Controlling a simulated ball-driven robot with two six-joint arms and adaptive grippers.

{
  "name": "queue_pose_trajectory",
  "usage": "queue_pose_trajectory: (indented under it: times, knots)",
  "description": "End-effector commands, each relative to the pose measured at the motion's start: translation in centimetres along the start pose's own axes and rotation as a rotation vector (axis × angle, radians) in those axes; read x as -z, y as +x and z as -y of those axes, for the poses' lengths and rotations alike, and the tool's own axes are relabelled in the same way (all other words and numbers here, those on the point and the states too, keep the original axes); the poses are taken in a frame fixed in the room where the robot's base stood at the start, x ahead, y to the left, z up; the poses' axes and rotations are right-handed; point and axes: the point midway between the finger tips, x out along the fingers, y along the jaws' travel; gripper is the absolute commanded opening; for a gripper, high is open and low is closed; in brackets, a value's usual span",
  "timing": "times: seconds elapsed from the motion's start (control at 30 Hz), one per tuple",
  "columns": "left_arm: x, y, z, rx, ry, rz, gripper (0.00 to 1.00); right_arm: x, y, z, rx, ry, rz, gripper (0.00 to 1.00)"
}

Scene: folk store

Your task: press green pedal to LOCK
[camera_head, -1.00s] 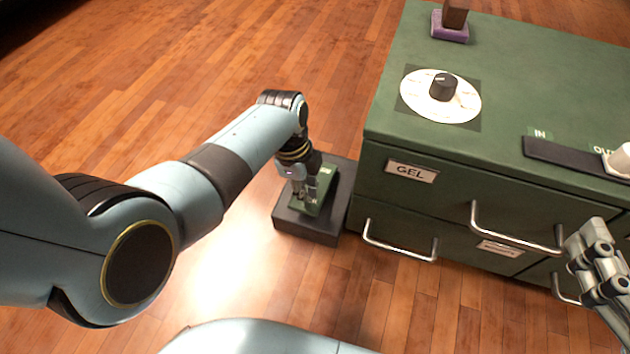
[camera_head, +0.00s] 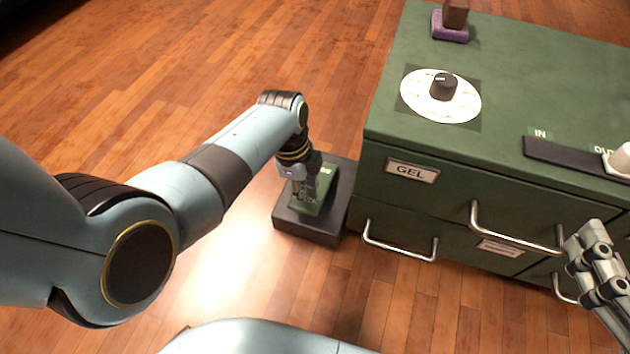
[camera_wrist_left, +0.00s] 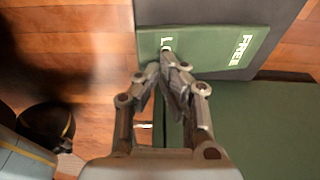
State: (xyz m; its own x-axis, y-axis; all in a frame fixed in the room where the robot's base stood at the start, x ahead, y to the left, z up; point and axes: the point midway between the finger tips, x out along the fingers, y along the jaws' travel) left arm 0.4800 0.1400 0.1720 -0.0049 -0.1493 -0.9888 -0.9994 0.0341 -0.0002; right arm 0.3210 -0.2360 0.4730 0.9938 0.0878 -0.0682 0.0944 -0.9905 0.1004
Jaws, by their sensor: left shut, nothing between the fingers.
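The green pedal (camera_head: 325,190) sits on a dark block on the floor, left of the green cabinet. In the left wrist view the pedal (camera_wrist_left: 215,55) shows the white word FREE at its right end and the letters LO at its left part; the rest of that word is hidden behind the fingers. My left gripper (camera_head: 302,198) points down over the LOCK end, shut and empty. In the left wrist view its fingertips (camera_wrist_left: 168,62) overlap the lettering and look to be at the pedal surface; contact is not certain. My right gripper (camera_head: 590,240) is at the right edge, away from the pedal.
The dark pedal base (camera_head: 308,230) stands close beside the cabinet (camera_head: 375,160). The cabinet has metal drawer handles (camera_head: 400,248), a GEL label, a round dial (camera_head: 443,88) and a slider track (camera_head: 575,158) on top. Wooden floor is clear to the left.

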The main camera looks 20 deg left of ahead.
Motion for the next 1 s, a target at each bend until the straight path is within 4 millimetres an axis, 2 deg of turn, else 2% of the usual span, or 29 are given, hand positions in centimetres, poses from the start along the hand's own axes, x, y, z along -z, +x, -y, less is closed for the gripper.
queue_pose_trajectory:
  times: [0.87,1.0]
  knots:
    - [-0.5,3.2,-0.1,-0.002,0.000,0.000,0.00,-2.5,-0.3,0.3,0.002,0.003,0.028,0.74]
    - [-0.5,3.0,0.0,0.000,0.000,0.000,0.00,-2.3,-0.2,0.3,0.002,0.003,0.026,0.74]
